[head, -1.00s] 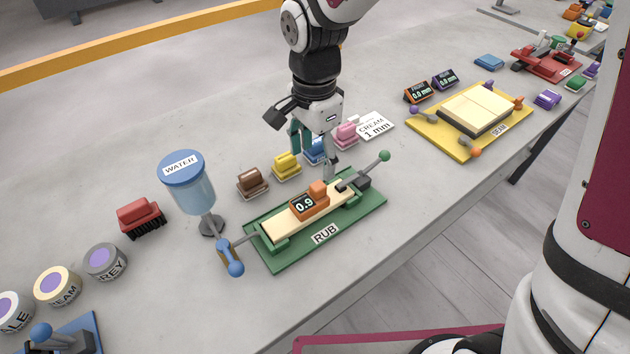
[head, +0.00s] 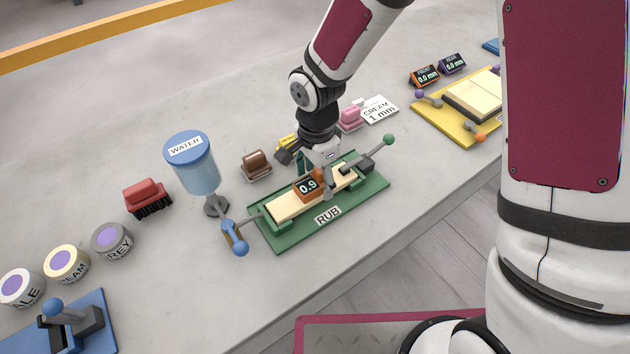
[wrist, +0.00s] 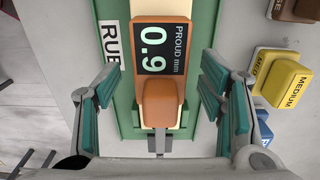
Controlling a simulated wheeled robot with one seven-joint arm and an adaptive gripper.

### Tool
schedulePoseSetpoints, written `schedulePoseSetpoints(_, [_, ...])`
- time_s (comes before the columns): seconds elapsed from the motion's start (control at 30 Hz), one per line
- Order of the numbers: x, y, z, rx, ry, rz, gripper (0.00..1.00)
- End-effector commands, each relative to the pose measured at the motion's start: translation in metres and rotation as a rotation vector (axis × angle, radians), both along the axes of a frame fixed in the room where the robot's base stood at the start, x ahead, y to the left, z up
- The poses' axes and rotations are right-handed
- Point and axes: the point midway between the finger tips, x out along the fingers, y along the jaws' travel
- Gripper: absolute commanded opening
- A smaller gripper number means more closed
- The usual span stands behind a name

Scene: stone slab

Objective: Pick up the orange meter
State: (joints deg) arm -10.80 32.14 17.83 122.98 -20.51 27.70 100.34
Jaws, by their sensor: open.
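The orange meter (head: 308,188) sits on the cream strip (head: 284,207) clamped in the green RUB fixture (head: 276,236). Its dark display reads 0.9. In the wrist view the meter (wrist: 158,104) lies between the teal-padded fingers, its raised orange grip nearest my palm. My gripper (head: 314,178) is open above the fixture, with a finger on each side of the meter. Gaps show between the pads and the meter in the wrist view (wrist: 163,98). In the head view my gripper hides part of the meter and strip.
A water dispenser (head: 196,172) and a red brush (head: 148,197) stand left of the fixture. A brown block (head: 256,165), a yellow block marked MEDIUM (wrist: 283,80) and a pink block (head: 350,118) lie behind it. A green-knobbed lever (head: 388,140) sticks up at the fixture's right end.

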Motion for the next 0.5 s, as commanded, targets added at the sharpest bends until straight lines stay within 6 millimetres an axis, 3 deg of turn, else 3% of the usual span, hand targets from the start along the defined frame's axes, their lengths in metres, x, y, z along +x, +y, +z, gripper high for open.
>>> schedulePoseSetpoints(0.2, [0.0001,-0.0001,-0.0008,0.001,-0.001,0.000,0.63])
schedulePoseSetpoints(0.43, [0.0002,-0.0001,-0.0006,0.001,-0.001,0.000,0.13])
schedulePoseSetpoints(0.5, [0.0002,-0.0001,-0.0006,0.001,-0.001,0.000,0.08])
